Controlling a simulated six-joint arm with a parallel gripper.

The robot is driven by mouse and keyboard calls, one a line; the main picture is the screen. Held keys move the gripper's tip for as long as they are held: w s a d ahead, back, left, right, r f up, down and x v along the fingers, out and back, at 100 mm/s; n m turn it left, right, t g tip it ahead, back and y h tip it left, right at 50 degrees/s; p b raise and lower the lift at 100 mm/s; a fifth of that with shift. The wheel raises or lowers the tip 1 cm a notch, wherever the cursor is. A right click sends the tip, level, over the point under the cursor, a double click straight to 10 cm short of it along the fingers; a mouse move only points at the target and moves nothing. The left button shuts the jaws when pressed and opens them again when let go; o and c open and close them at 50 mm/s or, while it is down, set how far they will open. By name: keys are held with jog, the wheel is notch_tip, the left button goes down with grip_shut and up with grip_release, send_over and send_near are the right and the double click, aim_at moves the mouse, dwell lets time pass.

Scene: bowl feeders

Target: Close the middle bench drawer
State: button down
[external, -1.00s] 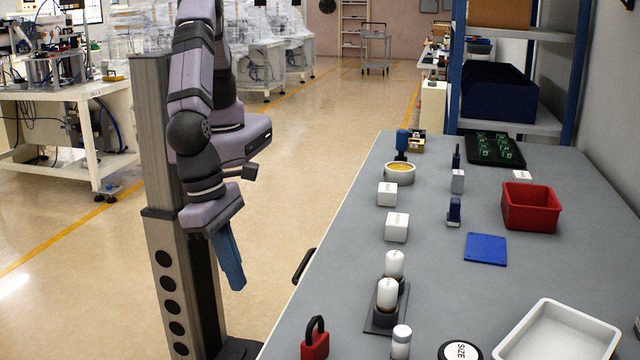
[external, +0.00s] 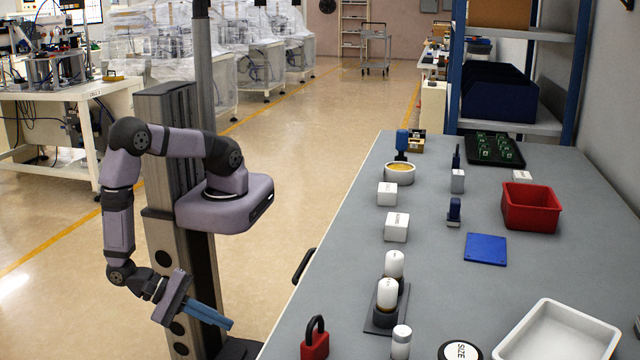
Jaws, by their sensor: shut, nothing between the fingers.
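A black handle (external: 303,266) sticks out past the left edge of the grey workbench (external: 350,240). The drawer body behind it is hidden by the bench top, so I cannot tell how far it is open or which drawer it belongs to. My gripper (external: 228,323), with blue fingers, is shut and empty. It is low in front of my column, to the left of and apart from the handle, and points right and slightly down towards the bench side.
Near the bench's left edge stand a red padlock (external: 315,343) and a dark holder with white cylinders (external: 388,295). White blocks (external: 397,227), a red bin (external: 530,207) and a white tray (external: 555,340) are also on top. Open floor lies beside the bench.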

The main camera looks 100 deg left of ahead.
jog(key=w+d+r+n+t+h, duration=0.1)
jog(key=w+r+n+t, duration=0.1)
jog(key=r, duration=0.4)
jog(key=w+d+r+n+t+h, duration=0.1)
jog(key=w+d+r+n+t, duration=0.1)
jog(key=r+n+t, duration=0.2)
notch_tip(320, 180, up, 2)
jog(key=n, duration=0.3)
jog(key=shift+w+d+h, duration=0.2)
jog(key=shift+d+h, duration=0.05)
jog(key=shift+h, duration=0.15)
jog(key=w+p, duration=0.1)
jog(key=w, duration=1.3)
jog(key=w, duration=0.4)
jog(key=shift+w+a, duration=0.1)
jog(key=shift+w, duration=0.3)
jog(key=shift+r, duration=0.25)
